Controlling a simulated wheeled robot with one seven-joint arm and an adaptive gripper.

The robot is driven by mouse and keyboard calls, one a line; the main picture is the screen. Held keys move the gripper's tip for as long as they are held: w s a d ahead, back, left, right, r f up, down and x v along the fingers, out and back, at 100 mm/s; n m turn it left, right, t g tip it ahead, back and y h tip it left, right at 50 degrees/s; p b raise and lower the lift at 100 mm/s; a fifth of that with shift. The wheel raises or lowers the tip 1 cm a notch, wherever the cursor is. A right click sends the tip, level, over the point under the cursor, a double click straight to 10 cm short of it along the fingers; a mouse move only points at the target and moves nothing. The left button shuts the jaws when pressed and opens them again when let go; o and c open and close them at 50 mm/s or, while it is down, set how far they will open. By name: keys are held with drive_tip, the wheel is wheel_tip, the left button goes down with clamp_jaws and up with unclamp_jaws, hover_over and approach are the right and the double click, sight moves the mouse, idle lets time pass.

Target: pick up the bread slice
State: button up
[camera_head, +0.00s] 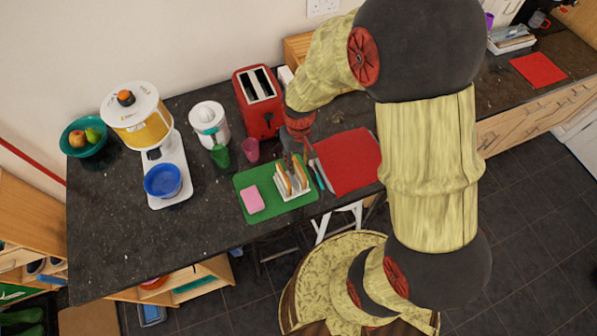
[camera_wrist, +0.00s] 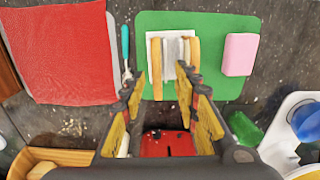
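Bread slices (camera_head: 291,180) stand upright in a white toast rack (camera_head: 293,190) on a green board (camera_head: 273,213). In the wrist view two bread slices (camera_wrist: 157,66) show edge-on in the rack (camera_wrist: 173,42). My gripper (camera_wrist: 160,83) is open and empty, its fingers pointing towards the rack and spread to either side of the slices in the picture. In the head view my gripper (camera_head: 297,148) is over the board's back edge, just behind the rack. I cannot tell the exact gap between fingertips and bread.
A pink block (camera_head: 252,199) lies on the board left of the rack. A red mat (camera_head: 349,161) and a teal-handled utensil (camera_wrist: 126,45) lie beside the board. A red toaster (camera_head: 258,100), a pink cup (camera_head: 251,150) and a green cup (camera_head: 220,156) stand behind. The front-left counter is clear.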

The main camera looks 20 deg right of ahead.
sight(299, 165)
drive_tip(key=f, duration=0.5)
drive_tip(key=shift+w+d, duration=0.2)
drive_tip(key=shift+w, duration=0.05)
drive_tip(key=c, duration=0.7)
clamp_jaws()
